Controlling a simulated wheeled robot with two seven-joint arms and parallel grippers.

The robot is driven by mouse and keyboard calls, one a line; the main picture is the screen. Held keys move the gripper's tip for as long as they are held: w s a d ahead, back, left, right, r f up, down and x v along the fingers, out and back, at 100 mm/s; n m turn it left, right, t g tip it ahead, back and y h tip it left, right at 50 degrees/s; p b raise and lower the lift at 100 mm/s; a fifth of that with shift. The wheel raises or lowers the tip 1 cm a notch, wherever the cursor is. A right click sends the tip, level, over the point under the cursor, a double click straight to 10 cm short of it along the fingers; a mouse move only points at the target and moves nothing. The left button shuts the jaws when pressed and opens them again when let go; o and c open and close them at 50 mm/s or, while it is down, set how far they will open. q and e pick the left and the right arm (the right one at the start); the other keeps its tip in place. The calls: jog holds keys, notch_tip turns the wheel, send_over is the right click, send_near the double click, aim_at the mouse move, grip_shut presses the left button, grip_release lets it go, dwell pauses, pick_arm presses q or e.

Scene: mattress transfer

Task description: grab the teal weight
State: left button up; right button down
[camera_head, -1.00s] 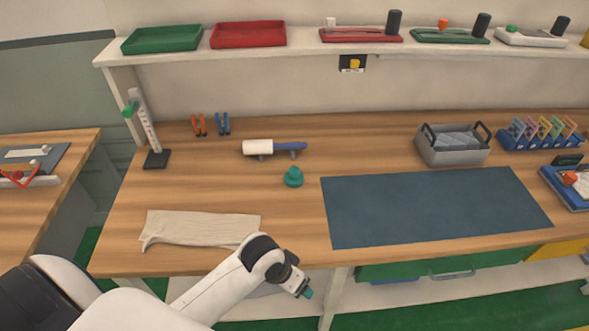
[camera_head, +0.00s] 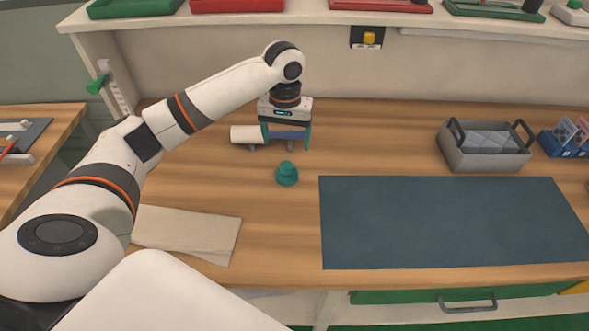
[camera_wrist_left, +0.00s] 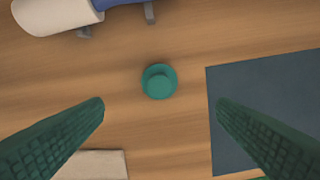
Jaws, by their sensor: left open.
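The teal weight (camera_head: 287,174) is a small round piece with a knob. It stands on the wooden table just left of the dark blue mat (camera_head: 450,222). It also shows in the left wrist view (camera_wrist_left: 159,81), seen from above, beyond and between the spread fingertips. My left gripper (camera_head: 287,138) points down above the table, behind the weight and over the lint roller. It is open, with nothing between its fingers (camera_wrist_left: 160,108), and apart from the weight. My right gripper is not in view.
A lint roller (camera_head: 246,134) with a white roll and blue handle lies on supports behind the weight. A beige cloth (camera_head: 190,234) lies at the front left. A grey basket (camera_head: 484,158) stands behind the mat. The table around the weight is clear.

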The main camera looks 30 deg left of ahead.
aim_at(287, 166)
pick_arm(q)
jog(key=shift+s+a+f, duration=0.15)
jog(key=shift+f, duration=0.2)
notch_tip(287, 166, down, 5)
jog(key=shift+s+p, duration=0.1)
jog(key=shift+p, duration=0.4)
jog(key=shift+f, duration=0.6)
notch_tip(287, 166, down, 4)
jog(key=shift+r+p, duration=0.2)
jog(key=shift+p, duration=0.35)
jog(key=shift+w+f, duration=0.2)
jog(key=shift+f, duration=0.25)
jog(key=shift+r, duration=0.1)
jog(key=c, duration=1.4)
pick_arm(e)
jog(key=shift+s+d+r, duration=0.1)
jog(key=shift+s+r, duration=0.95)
